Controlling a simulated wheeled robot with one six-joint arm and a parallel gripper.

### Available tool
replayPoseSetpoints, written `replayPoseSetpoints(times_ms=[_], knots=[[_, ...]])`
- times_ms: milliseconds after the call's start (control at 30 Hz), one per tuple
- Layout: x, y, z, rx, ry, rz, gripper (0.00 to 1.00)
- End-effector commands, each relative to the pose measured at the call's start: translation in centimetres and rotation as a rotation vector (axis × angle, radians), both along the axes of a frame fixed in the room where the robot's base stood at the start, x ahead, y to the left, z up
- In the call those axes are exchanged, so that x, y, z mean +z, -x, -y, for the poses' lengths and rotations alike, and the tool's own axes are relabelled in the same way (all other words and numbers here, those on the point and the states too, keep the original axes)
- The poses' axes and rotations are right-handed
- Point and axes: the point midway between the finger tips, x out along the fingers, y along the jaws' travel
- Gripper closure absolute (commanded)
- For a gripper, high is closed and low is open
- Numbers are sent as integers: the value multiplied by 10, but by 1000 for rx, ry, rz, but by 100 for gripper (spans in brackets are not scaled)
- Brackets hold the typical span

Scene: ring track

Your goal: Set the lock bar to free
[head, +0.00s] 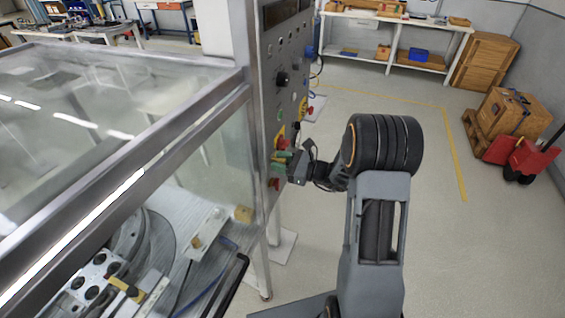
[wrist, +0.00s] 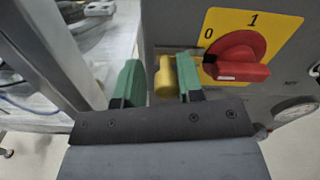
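A short yellow bar or knob (wrist: 165,77) shows in the wrist view between the two green fingers of my gripper (wrist: 158,80), nearer the right finger. I cannot tell for sure that it is the lock bar, and its lower part is hidden. The fingers stand apart with a gap on its left side, so my gripper is open around it. To the right is a red rotary handle (wrist: 237,58) on a yellow plate (wrist: 262,28) marked 0 and 1. In the head view my gripper (head: 284,160) is at the front of the control panel (head: 272,100), too small there for detail.
A glass-walled machine enclosure (head: 120,90) with metal frame fills the left. Other knobs and red buttons (head: 275,184) sit close around my gripper on the panel.

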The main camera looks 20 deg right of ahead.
Motion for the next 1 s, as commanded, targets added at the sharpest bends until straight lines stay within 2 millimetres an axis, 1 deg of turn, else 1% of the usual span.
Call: replayPoseSetpoints(times_ms=[67,167,267,500,700,833,1000], knots=[[0,1,2,0,0,0,67],[-1,6,10,-4,1,0,67],[-1,15,24,-7,1,1,67],[-1,45,64,-7,0,0,67],[-1,66,90,-3,0,0,67],[-1,75,102,-1,0,1,67],[0,81,110,1,0,0,67]])
